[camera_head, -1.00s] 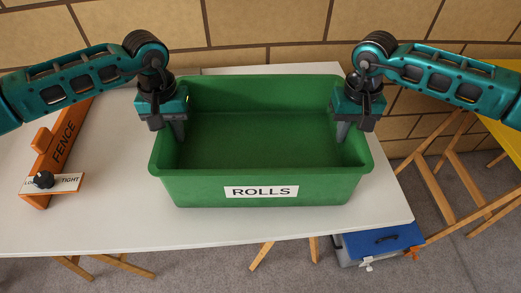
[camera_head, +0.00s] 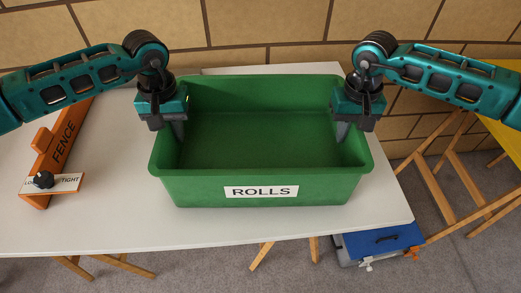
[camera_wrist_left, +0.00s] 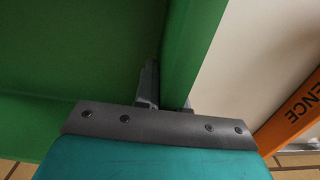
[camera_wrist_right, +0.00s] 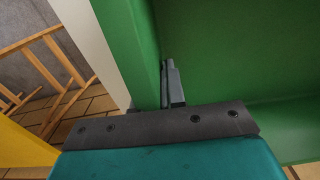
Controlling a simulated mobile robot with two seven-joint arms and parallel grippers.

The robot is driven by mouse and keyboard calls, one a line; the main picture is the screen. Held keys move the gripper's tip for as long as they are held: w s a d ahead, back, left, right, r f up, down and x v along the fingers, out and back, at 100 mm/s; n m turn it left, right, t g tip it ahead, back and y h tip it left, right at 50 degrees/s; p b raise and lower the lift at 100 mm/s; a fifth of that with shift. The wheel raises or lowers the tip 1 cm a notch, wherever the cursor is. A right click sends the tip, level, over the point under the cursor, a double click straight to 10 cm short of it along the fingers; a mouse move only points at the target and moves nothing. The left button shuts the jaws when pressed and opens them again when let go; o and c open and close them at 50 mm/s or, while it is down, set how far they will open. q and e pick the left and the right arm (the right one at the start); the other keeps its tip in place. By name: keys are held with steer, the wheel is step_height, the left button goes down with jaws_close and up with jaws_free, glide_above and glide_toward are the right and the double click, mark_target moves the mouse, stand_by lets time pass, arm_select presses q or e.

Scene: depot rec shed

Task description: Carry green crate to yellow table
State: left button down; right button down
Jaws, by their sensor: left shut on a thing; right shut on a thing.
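The green crate (camera_head: 262,185) is upright on or just above the white table, with a ROLLS label on its near side; it looks empty. My left gripper (camera_head: 177,130) is shut on the crate's left wall, and in the left wrist view its fingers (camera_wrist_left: 165,95) straddle that wall. My right gripper (camera_head: 342,130) is shut on the right wall, and its fingers (camera_wrist_right: 168,90) show there in the right wrist view.
The white table (camera_head: 100,225) is under the crate. An orange fence (camera_head: 62,150) with a black knob stands left of the crate. A blue-lidded box (camera_head: 380,241) is on the floor at the right. Wooden trestle legs (camera_head: 450,175) stand under the yellow table. A brick wall is behind.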

arm_select(q)
steer(key=shift+r, duration=0.2)
arm_select(e)
steer(key=shift+w+r, duration=0.1)
steer(key=shift+r, duration=0.05)
